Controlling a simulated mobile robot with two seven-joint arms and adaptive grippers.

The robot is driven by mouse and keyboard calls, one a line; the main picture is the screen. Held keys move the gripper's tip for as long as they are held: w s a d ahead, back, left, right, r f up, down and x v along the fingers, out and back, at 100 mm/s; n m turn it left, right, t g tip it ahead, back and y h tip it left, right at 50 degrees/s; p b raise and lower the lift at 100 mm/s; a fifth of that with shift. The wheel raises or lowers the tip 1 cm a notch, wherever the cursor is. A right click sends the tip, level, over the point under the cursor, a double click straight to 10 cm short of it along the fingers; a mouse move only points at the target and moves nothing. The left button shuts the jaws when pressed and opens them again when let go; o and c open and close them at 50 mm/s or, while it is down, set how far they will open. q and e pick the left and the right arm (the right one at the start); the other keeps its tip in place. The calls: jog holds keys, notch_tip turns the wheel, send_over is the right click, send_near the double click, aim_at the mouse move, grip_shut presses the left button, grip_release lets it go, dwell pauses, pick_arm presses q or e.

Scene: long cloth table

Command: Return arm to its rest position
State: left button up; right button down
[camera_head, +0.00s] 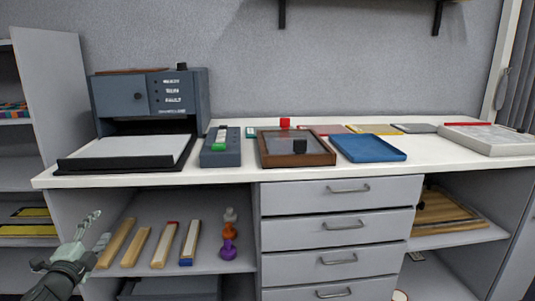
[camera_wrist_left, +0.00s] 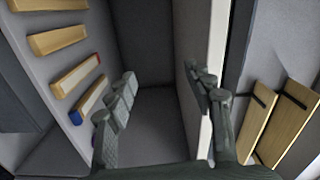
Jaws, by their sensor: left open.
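My left gripper (camera_head: 98,229) is at the lower left of the head view, in front of the lower shelf and below the tabletop. Its fingers are apart with nothing between them. In the left wrist view, the two fingers of the left gripper (camera_wrist_left: 160,85) stand apart over a dark empty gap. My right gripper does not show in either view.
A white-topped cabinet (camera_head: 352,172) stands ahead, carrying a grey machine (camera_head: 150,95), a wood-framed tray (camera_head: 297,158) and a blue tray (camera_head: 368,148).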

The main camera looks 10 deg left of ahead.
pick_arm(q)
jog(key=s+d+f+n+g, duration=0.2)
jog(key=s+d+f+n, duration=0.15)
jog(key=f, duration=0.35)
jog(key=s+d+f+n+g, duration=0.2)
jog(key=s+d+f+g, duration=0.15)
jog(key=f, duration=0.45)
jog(key=s+d+f+n+g, duration=0.2)
jog(key=s+d+f, duration=0.15)
jog(key=f, duration=0.35)
jog(key=s+d+f+n+g+h, duration=0.2)
jog(key=s+d+f+g, duration=0.1)
jog(key=s+d+f, duration=0.3)
jog(key=s+d+f+n+g+h, duration=0.2)
jog(key=s+d+f+g, duration=0.1)
jog(key=s+d+f, duration=0.4)
jog(key=s+d, duration=0.3)
jog(key=d, duration=0.3)
jog(key=shift+s+d+f+g, duration=0.15)
jog(key=shift+s+d+g, duration=0.1)
jog(key=shift+s+g, duration=0.1)
